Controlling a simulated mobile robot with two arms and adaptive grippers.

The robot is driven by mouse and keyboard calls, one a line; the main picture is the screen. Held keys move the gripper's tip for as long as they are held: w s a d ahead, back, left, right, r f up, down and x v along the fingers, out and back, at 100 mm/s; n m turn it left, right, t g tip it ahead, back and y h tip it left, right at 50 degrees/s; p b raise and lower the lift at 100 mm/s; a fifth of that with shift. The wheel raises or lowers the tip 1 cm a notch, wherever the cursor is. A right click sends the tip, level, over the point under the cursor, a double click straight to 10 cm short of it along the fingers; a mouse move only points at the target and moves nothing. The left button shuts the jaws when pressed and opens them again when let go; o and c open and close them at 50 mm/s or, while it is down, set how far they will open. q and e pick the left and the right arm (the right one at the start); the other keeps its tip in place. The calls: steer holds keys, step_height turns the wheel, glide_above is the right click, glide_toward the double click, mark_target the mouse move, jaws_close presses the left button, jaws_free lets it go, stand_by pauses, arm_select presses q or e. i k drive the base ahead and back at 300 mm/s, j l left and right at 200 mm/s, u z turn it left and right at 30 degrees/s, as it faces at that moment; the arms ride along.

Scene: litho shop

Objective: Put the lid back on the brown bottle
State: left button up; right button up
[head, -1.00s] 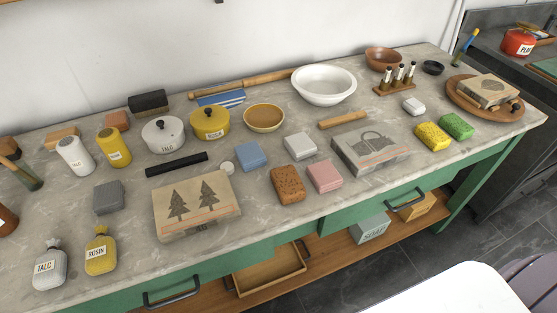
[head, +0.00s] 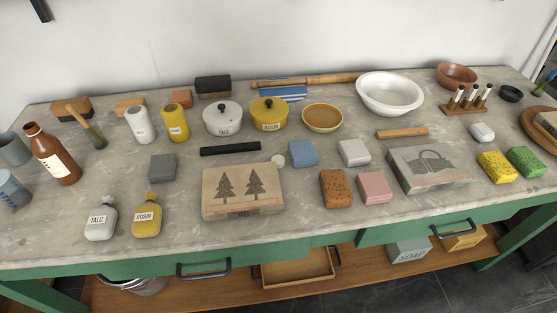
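The brown bottle (head: 56,160) stands on the left part of the stone worktop. It has a white label, and its neck shows no lid on it. A small whitish round disc (head: 278,161) lies near the middle, between the black bar and the blue block; I cannot tell whether it is the bottle's lid. Neither of my grippers is in view.
Bare worktop shows right of the bottle.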

mark_target(53, 155)
steer(key=u, duration=1.5)
